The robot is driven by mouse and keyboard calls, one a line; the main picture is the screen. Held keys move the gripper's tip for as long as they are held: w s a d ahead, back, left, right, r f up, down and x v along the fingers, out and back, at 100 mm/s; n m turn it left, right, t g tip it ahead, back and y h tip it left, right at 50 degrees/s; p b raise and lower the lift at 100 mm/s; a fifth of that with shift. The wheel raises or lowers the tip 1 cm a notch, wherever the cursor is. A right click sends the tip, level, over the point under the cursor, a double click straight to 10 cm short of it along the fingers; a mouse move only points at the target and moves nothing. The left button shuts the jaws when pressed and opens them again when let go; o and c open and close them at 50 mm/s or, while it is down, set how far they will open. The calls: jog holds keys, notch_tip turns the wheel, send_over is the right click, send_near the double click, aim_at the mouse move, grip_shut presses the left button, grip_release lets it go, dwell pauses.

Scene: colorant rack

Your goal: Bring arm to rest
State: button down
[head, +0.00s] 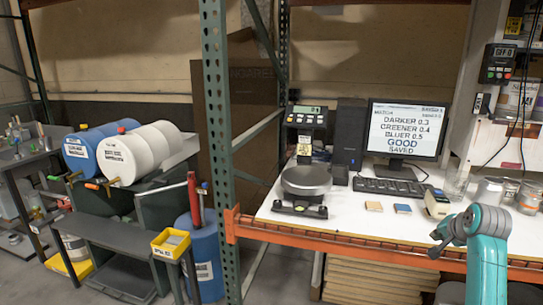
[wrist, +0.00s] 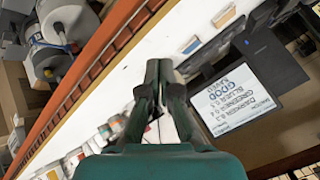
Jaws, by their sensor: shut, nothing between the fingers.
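My gripper (wrist: 158,68) shows in the wrist view with its two dark fingers together, shut and empty. It points over the white tabletop (wrist: 118,90), beside the monitor, and appears apart from the things there. In the head view my teal arm (head: 487,250) rises at the lower right, in front of the bench's right end. My gripper cannot be made out in the head view.
The bench with its orange front beam (head: 330,236) holds a scale (head: 306,181), a keyboard (head: 388,187), a monitor (head: 404,129) reading "GOOD SAVED", and small cards. Jars and cans (head: 490,192) stand at the right near my arm. A green post (head: 217,150) stands left.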

jog(key=s+a+f+n+t, duration=0.1)
jog(key=s+a+f, duration=0.35)
jog(key=f, duration=0.35)
jog(key=s+a+f+n, duration=0.1)
jog(key=s+a+f, duration=0.35)
jog(key=f, duration=0.35)
jog(key=s+a+f+n+t, duration=0.1)
jog(key=s+a+f, duration=0.35)
jog(key=f, duration=0.45)
jog(key=s+a+f+n, duration=0.1)
jog(key=s+a+f, duration=0.45)
jog(key=s, duration=0.45)
jog(key=s+a+r+n+t, duration=0.1)
jog(key=s+a+r+n, duration=0.15)
jog(key=s, duration=0.75)
jog(key=s+a+r+n+t, duration=0.15)
jog(key=s+a, duration=0.25)
jog(key=s, duration=0.6)
jog(key=s+a+r+n, duration=0.1)
jog(key=s+a+r, duration=0.15)
jog(key=s, duration=0.75)
jog(key=s+a+r+n+t+y, duration=0.1)
jog(key=s+a+r+n, duration=0.1)
jog(key=s+r, duration=0.6)
jog(key=shift+s+r+y, duration=0.15)
jog(key=shift+r+y, duration=0.1)
jog(key=shift+y, duration=0.05)
